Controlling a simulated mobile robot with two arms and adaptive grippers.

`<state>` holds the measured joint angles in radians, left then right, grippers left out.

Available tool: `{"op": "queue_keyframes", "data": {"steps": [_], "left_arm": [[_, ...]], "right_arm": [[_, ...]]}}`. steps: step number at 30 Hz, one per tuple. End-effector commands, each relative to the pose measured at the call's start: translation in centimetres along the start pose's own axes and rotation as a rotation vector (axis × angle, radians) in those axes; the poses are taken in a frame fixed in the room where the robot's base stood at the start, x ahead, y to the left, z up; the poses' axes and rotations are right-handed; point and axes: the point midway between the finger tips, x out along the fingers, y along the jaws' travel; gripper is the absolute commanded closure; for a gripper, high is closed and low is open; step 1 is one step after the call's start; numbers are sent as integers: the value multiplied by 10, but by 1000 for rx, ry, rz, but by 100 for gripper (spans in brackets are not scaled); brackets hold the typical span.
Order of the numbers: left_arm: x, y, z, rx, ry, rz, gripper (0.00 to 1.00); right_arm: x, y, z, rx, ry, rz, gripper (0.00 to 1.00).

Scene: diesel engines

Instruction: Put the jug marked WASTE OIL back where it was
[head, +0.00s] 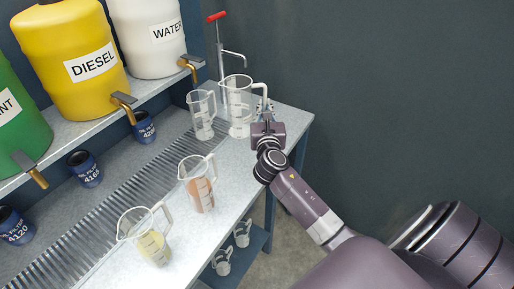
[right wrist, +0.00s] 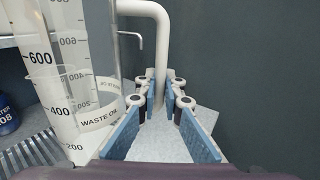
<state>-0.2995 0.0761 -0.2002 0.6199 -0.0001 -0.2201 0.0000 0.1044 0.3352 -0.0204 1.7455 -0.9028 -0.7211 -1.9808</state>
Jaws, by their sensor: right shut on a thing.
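The clear jug marked WASTE OIL (head: 238,112) is upright at the far end of the bench and looks empty. Its marking and scale show in the right wrist view (right wrist: 97,120). My right gripper (head: 265,108) is at the right side of this jug, shut on its white handle. In the right wrist view the blue finger pads (right wrist: 160,90) lie on both sides of the handle. Whether the jug's base touches the bench is hard to tell. My left gripper is not in view.
A smaller clear jug (head: 202,116) stands just left of it. Jugs with reddish (head: 201,193) and yellowish liquid (head: 153,247) stand nearer on the bench (head: 228,178). A pump with a red handle (head: 217,17) rises behind. Drums with taps sit on a shelf at left.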

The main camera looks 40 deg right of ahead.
Motion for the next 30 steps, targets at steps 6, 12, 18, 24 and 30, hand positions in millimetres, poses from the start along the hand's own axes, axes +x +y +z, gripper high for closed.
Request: {"op": "queue_keyframes", "data": {"steps": [6,12,18,24,30], "left_arm": [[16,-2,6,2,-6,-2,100],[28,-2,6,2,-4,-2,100],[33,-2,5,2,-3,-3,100],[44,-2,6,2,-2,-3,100],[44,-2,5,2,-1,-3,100]], "right_arm": [[0,0,-66,-1,4,-1,100],[0,0,-104,-1,1,2,100],[0,0,-120,0,-1,1,100],[1,0,-150,0,-1,0,100],[1,0,-155,1,-3,1,100]]}}
